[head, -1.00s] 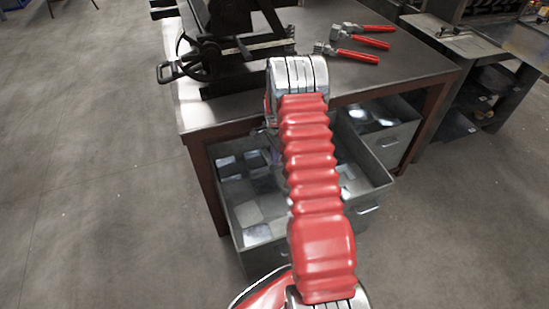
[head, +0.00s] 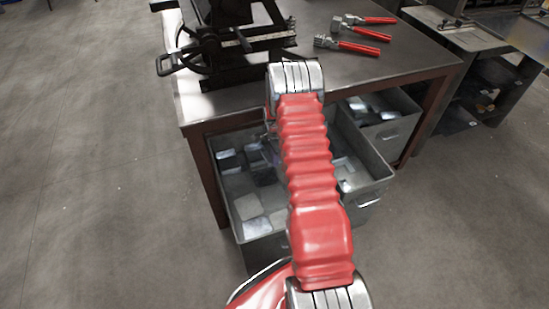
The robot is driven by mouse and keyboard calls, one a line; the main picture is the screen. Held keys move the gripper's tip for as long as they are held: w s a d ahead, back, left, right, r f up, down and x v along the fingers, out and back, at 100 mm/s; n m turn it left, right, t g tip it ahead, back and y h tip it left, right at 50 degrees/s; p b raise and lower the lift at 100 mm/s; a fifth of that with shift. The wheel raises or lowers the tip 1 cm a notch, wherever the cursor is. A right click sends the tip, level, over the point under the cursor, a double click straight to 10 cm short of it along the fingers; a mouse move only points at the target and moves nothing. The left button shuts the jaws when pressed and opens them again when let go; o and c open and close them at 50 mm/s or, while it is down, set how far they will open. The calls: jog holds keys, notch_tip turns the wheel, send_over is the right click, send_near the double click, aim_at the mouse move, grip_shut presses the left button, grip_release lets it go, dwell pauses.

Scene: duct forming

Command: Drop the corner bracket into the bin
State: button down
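A grey metal bin (head: 383,188) stands partly under the workbench, with several flat grey and pale pieces in it. My red ribbed arm crosses in front of it and hides its middle. My gripper is hidden behind the arm, over or near the bin, so its fingers do not show. I cannot make out the corner bracket or tell whether it is held; none of the pieces in the bin can be told as it.
A workbench (head: 410,62) with a black machine (head: 225,50) and several red-handled tools (head: 357,46) stands beyond the arm. A second grey bin (head: 395,133) sits under its right side. Another table (head: 460,35) is at right. Floor is clear at left.

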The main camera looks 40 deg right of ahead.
jog(key=c, duration=2.5)
grip_release()
jog(key=o, duration=0.6)
jog(key=shift+c, duration=0.2)
notch_tip(320, 180, up, 14)
jog(key=shift+f, duration=0.15)
